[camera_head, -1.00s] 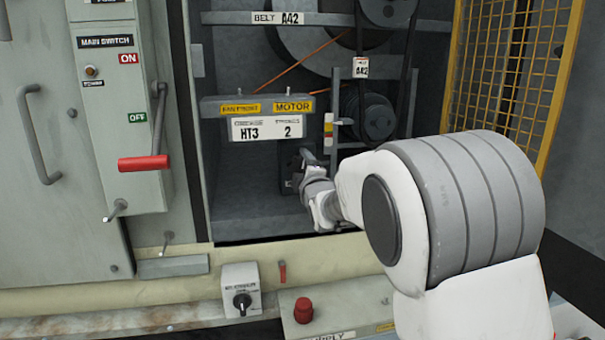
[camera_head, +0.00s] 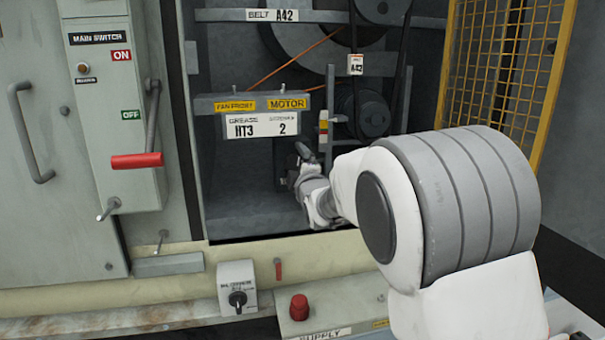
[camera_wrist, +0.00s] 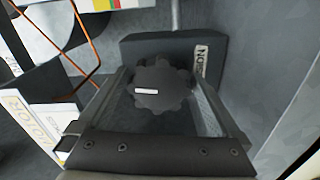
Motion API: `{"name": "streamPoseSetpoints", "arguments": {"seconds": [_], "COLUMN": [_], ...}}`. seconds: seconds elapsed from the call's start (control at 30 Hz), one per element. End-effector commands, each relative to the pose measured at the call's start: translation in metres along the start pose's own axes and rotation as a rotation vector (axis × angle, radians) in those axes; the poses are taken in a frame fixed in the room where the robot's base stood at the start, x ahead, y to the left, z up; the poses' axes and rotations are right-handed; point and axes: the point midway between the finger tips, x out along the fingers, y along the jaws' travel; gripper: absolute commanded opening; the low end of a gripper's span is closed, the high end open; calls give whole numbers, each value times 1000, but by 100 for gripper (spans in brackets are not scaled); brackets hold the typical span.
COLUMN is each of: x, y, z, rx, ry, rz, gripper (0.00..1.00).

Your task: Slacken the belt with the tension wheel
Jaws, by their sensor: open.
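The tension wheel (camera_wrist: 160,88) is a dark, lobed knob with a small white mark. In the head view the wheel is hidden or too small to make out. The black belt (camera_head: 404,70) runs between the pulleys at upper right.
A label bar (camera_head: 262,125) hangs left of and above my gripper. A thin orange cord (camera_head: 290,65) crosses behind it. A yellow mesh guard (camera_head: 510,60) stands on the right. The main switch with its red handle (camera_head: 137,160) is at left. The cabinet floor (camera_head: 255,215) is clear.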

Motion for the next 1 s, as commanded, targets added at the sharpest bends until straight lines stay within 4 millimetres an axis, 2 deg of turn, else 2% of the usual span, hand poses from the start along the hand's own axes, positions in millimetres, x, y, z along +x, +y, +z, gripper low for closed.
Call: {"name": "streamPoseSetpoints", "arguments": {"seconds": [0.17,0.8,1.0], "x": [-17,-137,-163], "y": [2,2,2], "z": [-1,-1,0], "rx": [0,1,1], "ry": [1,1,0], "rz": [0,1,2], "gripper": [100,100,100]}}
